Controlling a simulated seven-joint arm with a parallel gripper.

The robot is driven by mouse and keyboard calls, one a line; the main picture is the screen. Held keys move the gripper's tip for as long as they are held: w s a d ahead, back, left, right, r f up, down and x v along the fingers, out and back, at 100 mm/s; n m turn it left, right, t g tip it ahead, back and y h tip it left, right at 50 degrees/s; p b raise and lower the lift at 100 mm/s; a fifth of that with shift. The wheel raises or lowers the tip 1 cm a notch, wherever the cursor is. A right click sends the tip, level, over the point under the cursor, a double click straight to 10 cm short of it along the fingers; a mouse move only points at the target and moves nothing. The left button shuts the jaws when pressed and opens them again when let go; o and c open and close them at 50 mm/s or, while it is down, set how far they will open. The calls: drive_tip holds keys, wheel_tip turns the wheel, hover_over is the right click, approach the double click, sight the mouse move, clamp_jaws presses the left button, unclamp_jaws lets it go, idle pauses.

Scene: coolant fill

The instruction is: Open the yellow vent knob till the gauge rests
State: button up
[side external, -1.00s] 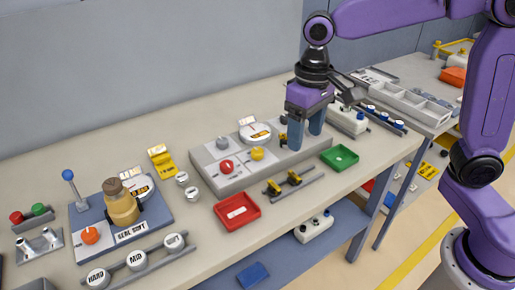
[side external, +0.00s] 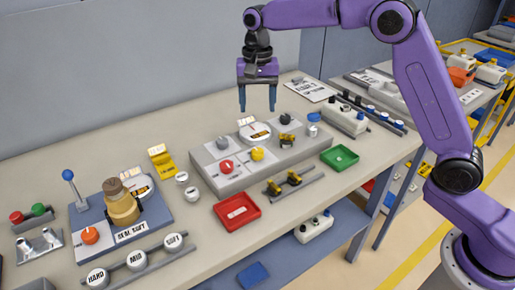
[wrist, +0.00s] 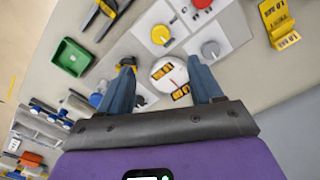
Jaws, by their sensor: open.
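The yellow vent knob (side external: 257,154) sits on the front middle of the grey panel (side external: 207,176); it also shows in the wrist view (wrist: 160,35) on a white plate. The round white gauge (side external: 254,134) stands behind it, with a red needle visible in the wrist view (wrist: 167,74); its exact reading is too small to tell. My gripper (side external: 258,109) is open and empty, pointing down above the back of the panel near the gauge. In the wrist view the gauge lies between its fingers, and the yellow knob is beyond the fingertips. Nothing touches the yellow knob.
A red knob (side external: 227,167) and a grey knob (side external: 222,142) sit left of the yellow one. A yellow-and-black piece (side external: 287,141) stands on the panel's right part. A red tray (side external: 237,211), a green tray (side external: 339,157) and a clip rack (side external: 297,183) lie in front.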

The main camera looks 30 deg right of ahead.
sight(257, 151)
wheel_tip(257, 151, down, 15)
drive_tip(key=shift+r, duration=0.1)
idle(0.3)
drive_tip(key=c, duration=1.1)
drive_tip(key=shift+o, duration=0.2)
